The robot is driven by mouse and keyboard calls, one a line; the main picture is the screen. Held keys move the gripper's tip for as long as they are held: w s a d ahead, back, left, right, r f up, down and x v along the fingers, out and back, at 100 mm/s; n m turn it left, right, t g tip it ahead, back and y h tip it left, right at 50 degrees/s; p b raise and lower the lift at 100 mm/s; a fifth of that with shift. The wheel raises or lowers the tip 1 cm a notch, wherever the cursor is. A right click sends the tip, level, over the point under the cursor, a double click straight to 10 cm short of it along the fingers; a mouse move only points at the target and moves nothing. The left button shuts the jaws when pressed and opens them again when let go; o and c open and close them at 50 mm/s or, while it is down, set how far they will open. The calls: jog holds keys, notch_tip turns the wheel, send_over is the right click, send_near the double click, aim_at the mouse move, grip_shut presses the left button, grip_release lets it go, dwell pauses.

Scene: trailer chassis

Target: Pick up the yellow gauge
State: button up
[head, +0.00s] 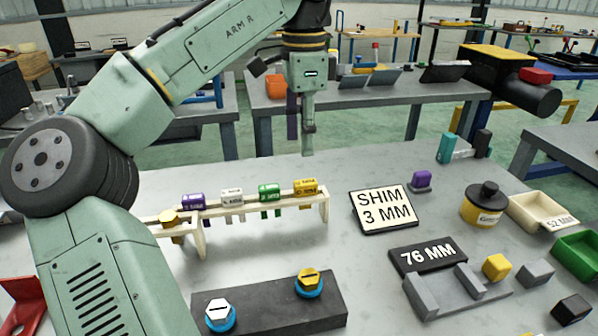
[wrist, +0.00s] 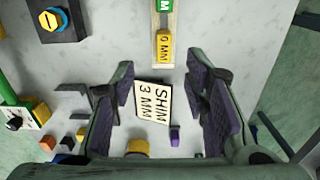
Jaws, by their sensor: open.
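My gripper (head: 302,143) is open and empty, above and apart from the yellow gauge. In the wrist view the yellow gauge (wrist: 165,48) lies beyond the spread fingertips (wrist: 160,88), near the middle line between them. Its label is partly legible.
A "SHIM 3 MM" sign (head: 386,208) lies right of the rack. A dark block with blue-ringed knobs (head: 268,312) stands in front. The tabletop behind the rack is clear.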

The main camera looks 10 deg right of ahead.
send_over(305, 182)
jog(key=s, duration=0.1)
jog(key=f, duration=0.4)
jog(key=shift+a+f, duration=0.35)
jog(key=shift+f, duration=0.05)
jog(key=shift+w+d+f+p, duration=0.1)
jog(key=shift+w+f+p, duration=0.05)
jog(key=shift+f, duration=0.8)
jog(key=shift+w+d+f+p, duration=0.1)
jog(key=shift+w+f, duration=0.05)
jog(key=shift+f, duration=0.75)
jog(key=shift+w+d+f+p, duration=0.1)
jog(key=shift+w+f+p, duration=0.05)
jog(key=shift+f, duration=0.8)
jog(key=shift+c, duration=0.6)
grip_shut()
